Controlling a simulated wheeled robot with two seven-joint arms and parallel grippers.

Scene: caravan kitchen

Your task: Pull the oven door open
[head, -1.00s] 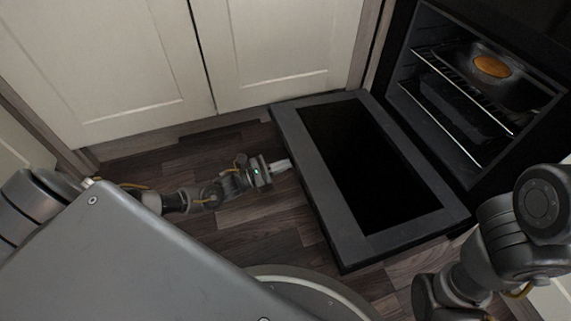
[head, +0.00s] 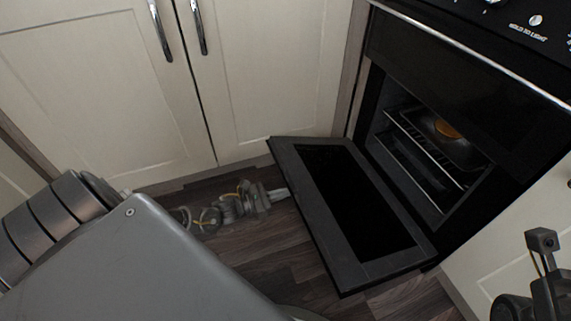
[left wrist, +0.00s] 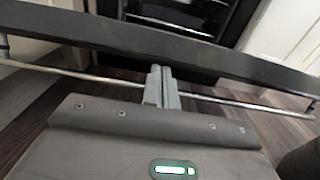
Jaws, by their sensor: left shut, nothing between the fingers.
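The oven door (head: 375,270) is hinged down and stands wide open, sloping outward from the black oven (head: 480,100). It has a dark frame around a black glass panel. In the left wrist view, the door's edge (left wrist: 215,62) crosses the picture with its thin metal handle bar (left wrist: 225,98) along it. My left gripper (head: 281,193) is at the door's outer left edge, low over the floor. It also shows in the left wrist view (left wrist: 160,76), shut and empty, its fingertips overlapping the bar; contact is unclear.
Inside the oven are wire racks (head: 425,145) and a tin with something orange-brown (head: 447,129). Cream cupboard doors (head: 90,90) with metal handles stand left of the oven. Another cream panel (head: 520,240) stands at right. Wood-look floor (head: 270,250) is clear in front of the door.

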